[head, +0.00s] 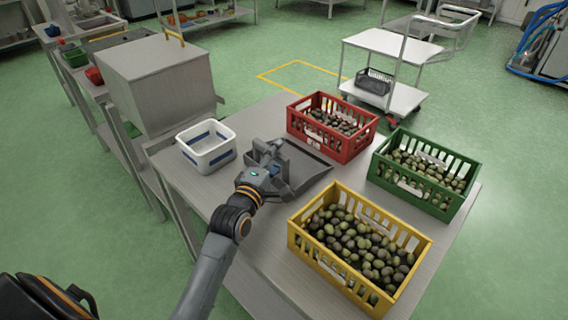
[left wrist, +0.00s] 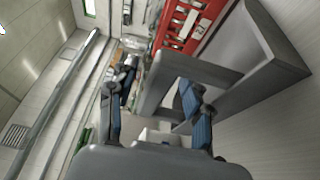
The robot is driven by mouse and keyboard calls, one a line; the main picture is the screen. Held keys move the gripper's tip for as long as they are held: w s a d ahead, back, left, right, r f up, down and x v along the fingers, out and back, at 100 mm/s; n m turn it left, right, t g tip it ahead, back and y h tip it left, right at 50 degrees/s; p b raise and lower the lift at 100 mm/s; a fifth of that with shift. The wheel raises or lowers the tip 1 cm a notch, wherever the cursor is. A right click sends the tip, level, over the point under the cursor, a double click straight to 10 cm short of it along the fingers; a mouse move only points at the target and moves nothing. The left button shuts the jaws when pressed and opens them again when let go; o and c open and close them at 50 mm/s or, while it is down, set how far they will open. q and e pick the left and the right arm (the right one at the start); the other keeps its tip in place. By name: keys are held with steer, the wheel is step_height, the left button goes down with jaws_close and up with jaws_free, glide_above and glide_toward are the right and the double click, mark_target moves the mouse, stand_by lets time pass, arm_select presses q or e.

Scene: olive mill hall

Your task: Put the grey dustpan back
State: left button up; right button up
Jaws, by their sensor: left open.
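The grey dustpan (head: 308,168) lies on the metal table (head: 205,183), between the white bin and the crates. My left gripper (head: 264,158) is at its handle end and partly hides it in the head view. In the left wrist view the dustpan (left wrist: 258,72) fills the upper right. Its grey handle runs down between the two blue-padded fingers of my left gripper (left wrist: 152,103). The fingers are open, with a gap visible beside the handle. My right gripper is not in view.
A red crate (head: 318,142), a green crate (head: 376,172) and a yellow crate (head: 296,238), all with olives, stand close around the dustpan. A white and blue bin (head: 207,160) stands to the left. A white trolley (head: 385,43) stands beyond the table on clear floor.

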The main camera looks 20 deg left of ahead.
arm_select(q)
steer(key=shift+w, duration=0.65)
jaws_close()
steer(key=shift+r, duration=0.15)
